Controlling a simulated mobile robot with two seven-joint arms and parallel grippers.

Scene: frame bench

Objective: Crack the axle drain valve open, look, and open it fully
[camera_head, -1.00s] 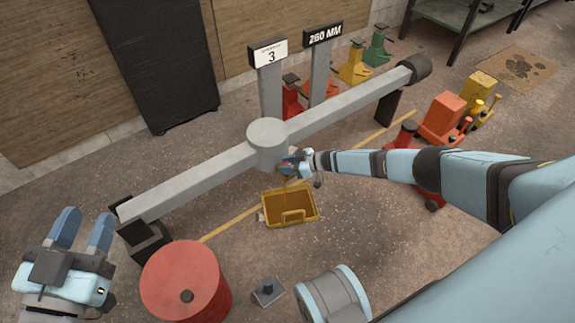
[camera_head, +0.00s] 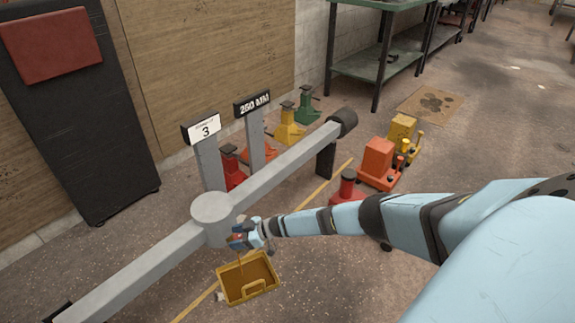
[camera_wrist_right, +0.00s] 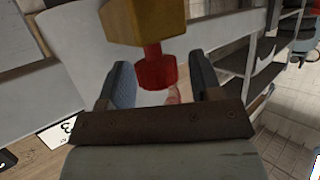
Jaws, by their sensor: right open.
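The grey axle (camera_head: 285,172) runs diagonally through the head view, with a round central housing (camera_head: 212,210). My right gripper (camera_head: 240,238) is at the right side of this housing, mostly hiding the drain valve. In the right wrist view, the valve has a yellow-brown body (camera_wrist_right: 145,20) and a red knob (camera_wrist_right: 156,68). The knob is between the two fingers of my open gripper (camera_wrist_right: 162,84), with gaps visible at both sides. A yellow drain tray (camera_head: 247,292) stands on the floor below, and a thin amber line (camera_head: 243,264) shows above it. My left gripper is out of view.
Two posts carry a "3" sign (camera_head: 202,129) and a "260 MM" sign (camera_head: 252,103) behind the axle. Orange (camera_head: 380,160), yellow and green jacks stand around its far end. A black cabinet (camera_head: 80,120) is at left. Floor at right is partly clear.

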